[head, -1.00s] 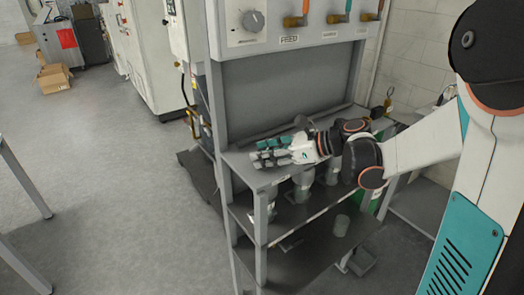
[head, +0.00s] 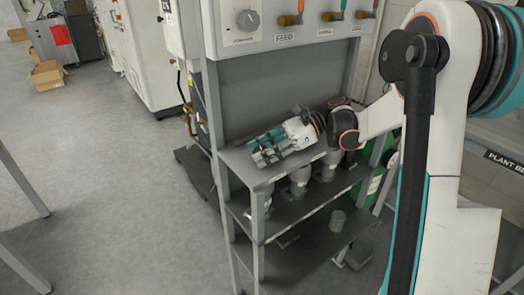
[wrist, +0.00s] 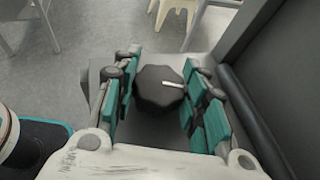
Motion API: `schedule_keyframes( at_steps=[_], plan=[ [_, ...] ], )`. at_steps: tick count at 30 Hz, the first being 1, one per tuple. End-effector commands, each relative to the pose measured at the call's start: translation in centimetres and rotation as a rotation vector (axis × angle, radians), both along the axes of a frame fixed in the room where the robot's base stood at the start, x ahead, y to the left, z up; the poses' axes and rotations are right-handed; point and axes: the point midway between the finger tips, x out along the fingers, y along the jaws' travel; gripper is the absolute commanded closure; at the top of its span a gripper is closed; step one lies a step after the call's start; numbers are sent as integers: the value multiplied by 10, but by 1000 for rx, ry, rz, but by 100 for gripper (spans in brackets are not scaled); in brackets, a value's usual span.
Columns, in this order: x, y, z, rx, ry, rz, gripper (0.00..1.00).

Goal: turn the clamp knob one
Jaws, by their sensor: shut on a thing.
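The clamp knob (wrist: 160,92) is a dark, lobed knob with a white pointer line directed to the right in the wrist view. It sits between the teal-padded fingers of my gripper, which is shut on it. The left and right fingers flank it in that view. In the head view my gripper (head: 258,152) is low over the left end of the grey bench top (head: 238,160). It hides the knob there.
Grey canisters (head: 299,181) stand on the shelf below. A dark rail (wrist: 252,115) runs along the wrist view's right side.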

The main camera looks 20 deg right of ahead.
Motion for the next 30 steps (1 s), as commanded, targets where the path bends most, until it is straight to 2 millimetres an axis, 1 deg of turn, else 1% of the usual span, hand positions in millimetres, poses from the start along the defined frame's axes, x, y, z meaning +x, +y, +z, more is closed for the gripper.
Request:
schedule_keyframes(
  at_steps=[11, 12, 14, 25, 28, 30],
  plan=[
    [0, 0, -1, -2, 0, 3, 84],
    [0, 0, -1, -2, 0, 3, 54],
    [0, 0, -1, -1, 0, 3, 40],
    [0, -1, 0, 0, 0, 2, 39],
    [0, -9, 3, 0, 0, 2, 39],
    [-1, -18, 7, 0, 0, 1, 39]
  ],
)
